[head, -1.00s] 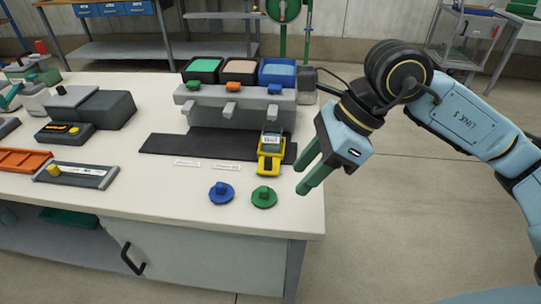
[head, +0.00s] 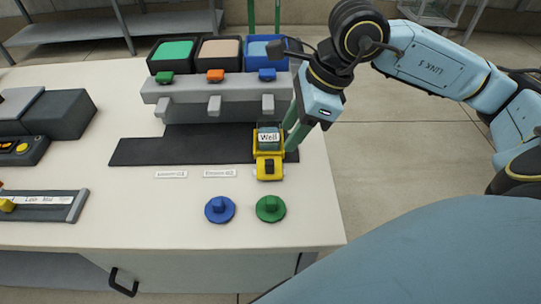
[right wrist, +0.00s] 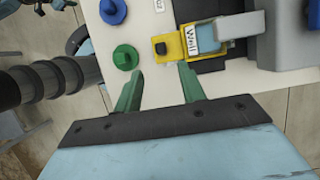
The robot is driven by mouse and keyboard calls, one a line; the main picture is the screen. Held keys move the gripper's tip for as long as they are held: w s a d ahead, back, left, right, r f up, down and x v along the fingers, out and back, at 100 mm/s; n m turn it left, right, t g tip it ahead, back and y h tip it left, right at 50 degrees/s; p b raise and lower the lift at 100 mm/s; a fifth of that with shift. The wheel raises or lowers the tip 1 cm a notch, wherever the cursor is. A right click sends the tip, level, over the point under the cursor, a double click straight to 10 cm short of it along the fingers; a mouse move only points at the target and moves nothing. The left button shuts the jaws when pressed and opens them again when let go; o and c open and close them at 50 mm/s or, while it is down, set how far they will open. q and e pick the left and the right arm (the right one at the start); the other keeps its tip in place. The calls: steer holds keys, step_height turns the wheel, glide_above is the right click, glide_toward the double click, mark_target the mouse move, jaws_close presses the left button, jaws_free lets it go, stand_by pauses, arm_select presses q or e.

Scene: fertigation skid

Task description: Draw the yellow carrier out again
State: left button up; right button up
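The yellow carrier (head: 269,170) lies on the dark mat (head: 185,148) at the right end of the bench, below the right slot of the grey dispenser block (head: 225,88). It holds a small container (head: 268,137) labelled "Well". It also shows in the right wrist view (right wrist: 170,47). My right gripper (head: 294,138) is beside the carrier on its right, its green fingers pointing down. In the right wrist view, the fingers (right wrist: 158,72) are apart with nothing between them; the carrier is just beyond the tips. My left gripper is not in view.
Blue (head: 220,209) and green (head: 270,208) round knobs lie in front of the carrier. Three bins, green (head: 174,50), beige (head: 220,47) and blue (head: 265,47), top the block. The bench's right edge is close to my right gripper. Open floor lies beyond it.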

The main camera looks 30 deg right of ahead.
mark_target(271, 161)
steer(key=b+x, duration=0.1)
steer(key=x, duration=0.7)
steer(key=shift+f+b, duration=0.15)
steer(key=shift+b, duration=0.15)
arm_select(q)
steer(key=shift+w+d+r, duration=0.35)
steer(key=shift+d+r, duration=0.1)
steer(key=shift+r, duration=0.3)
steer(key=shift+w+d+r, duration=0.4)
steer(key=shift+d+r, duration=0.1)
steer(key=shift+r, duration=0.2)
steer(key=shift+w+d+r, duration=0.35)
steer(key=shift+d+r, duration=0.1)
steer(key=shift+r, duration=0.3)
arm_select(e)
steer(key=shift+w+a+f, duration=0.15)
steer(key=shift+w+f, duration=0.05)
steer(key=shift+f, duration=0.3)
jaws_close()
